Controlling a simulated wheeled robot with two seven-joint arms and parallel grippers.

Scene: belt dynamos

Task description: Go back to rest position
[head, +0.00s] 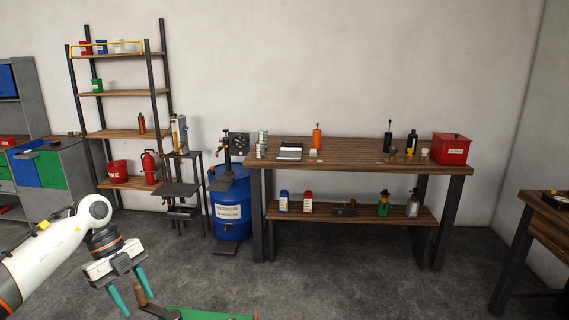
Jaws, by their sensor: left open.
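My left gripper (132,297) is at the lower left of the head view, on the white arm that comes in from the left. Its two teal fingers point down and stand apart, with no object seen held between them. A brown upright handle (141,294) on a dark crank shows just beside the right finger; whether they touch I cannot tell. A green surface (205,313) lies beside the crank, cut off by the bottom edge. My right gripper is out of view.
A wooden workbench (360,152) with bottles and a red box (450,149) stands at the back. A blue drum (231,205), a shelf rack (125,133) and a grey cabinet (62,200) are to its left. A wooden table (545,210) is at the right edge. The middle floor is clear.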

